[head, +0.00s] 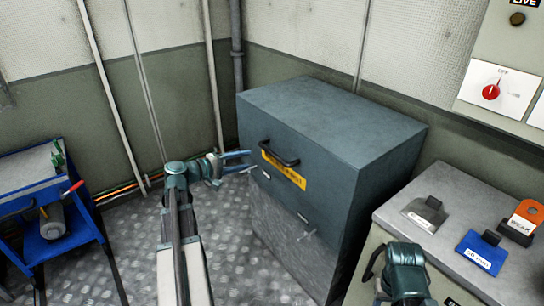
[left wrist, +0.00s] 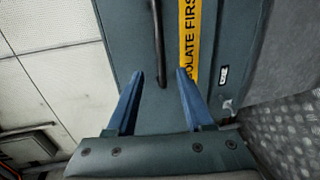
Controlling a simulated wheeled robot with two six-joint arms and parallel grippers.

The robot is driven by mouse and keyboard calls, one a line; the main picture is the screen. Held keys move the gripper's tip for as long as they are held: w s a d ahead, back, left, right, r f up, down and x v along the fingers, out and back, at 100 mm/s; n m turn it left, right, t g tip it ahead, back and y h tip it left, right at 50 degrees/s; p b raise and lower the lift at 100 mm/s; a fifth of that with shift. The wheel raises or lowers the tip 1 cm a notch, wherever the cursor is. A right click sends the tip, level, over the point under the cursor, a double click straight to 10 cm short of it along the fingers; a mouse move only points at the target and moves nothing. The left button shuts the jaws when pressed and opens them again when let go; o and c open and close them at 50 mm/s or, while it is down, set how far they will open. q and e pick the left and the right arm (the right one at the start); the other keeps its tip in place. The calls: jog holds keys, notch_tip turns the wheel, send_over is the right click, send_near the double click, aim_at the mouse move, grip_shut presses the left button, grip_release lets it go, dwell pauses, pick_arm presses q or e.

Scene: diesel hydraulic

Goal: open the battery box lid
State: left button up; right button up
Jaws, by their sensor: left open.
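The battery box (head: 340,200) is a large blue-grey chest against the back wall. Its lid (head: 330,108) is shut. A black bar handle (head: 280,155) sits on the front of the lid, above a yellow label (head: 284,171). My left gripper (head: 248,161) is open and empty, just left of the handle in the head view. In the left wrist view the handle (left wrist: 158,40) runs down between the two blue fingertips (left wrist: 160,75); I see no grip on it. Part of my right arm shows at the lower right; its fingers are not visible.
A grey cabinet (head: 455,205) at the right carries tagged pieces, including a blue one (head: 482,252) and an orange one (head: 526,220). A blue cart (head: 55,245) with tools stands at the left. Treadplate floor (head: 130,240) is clear between cart and box.

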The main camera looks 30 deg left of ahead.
aim_at(270, 154)
pick_arm(q)
jog(key=b+x, duration=0.2)
jog(key=x, duration=1)
jog(key=shift+w+d, duration=0.15)
jog(key=shift+w, duration=0.1)
grip_shut()
dwell(0.9)
